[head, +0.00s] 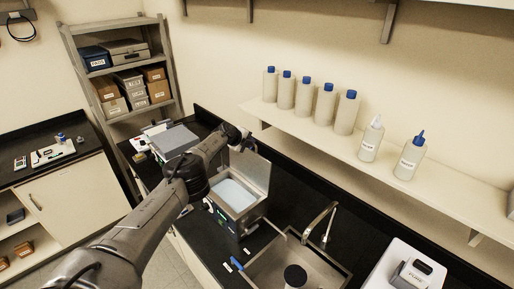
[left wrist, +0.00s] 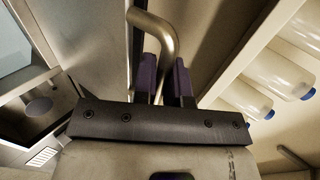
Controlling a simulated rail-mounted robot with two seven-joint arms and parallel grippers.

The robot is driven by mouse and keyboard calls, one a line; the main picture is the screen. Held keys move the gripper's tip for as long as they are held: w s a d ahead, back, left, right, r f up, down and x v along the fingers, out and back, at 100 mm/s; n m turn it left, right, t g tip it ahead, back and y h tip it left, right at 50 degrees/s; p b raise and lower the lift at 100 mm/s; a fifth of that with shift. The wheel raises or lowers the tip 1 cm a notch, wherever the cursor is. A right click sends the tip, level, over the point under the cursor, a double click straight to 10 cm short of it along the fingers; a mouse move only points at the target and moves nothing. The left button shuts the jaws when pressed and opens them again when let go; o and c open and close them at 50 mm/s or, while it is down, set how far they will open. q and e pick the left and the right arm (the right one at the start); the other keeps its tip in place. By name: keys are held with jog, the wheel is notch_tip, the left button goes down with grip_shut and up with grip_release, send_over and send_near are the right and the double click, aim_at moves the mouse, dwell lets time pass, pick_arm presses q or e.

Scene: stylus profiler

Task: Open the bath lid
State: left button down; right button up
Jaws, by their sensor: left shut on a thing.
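The bath (head: 243,222) is a metal box on the black bench, with pale blue liquid showing inside. Its lid (head: 256,170) stands raised along the back side, roughly upright. My left arm reaches over the bath, and my left gripper (head: 246,144) is at the lid's upper edge. In the left wrist view my left gripper (left wrist: 164,82) has its purple fingers on either side of a bent metal bar handle (left wrist: 158,30), shut on it. The lid panel runs behind the handle.
A metal sink (head: 270,268) with a faucet (head: 318,226) is right of the bath. A grey-topped device (head: 174,138) stands to its left. A wall shelf (head: 330,153) with several bottles runs above and behind. A white device (head: 405,270) sits at front right.

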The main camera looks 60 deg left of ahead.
dwell(0.3)
pick_arm(q)
jog(key=c, duration=1.2)
grip_release()
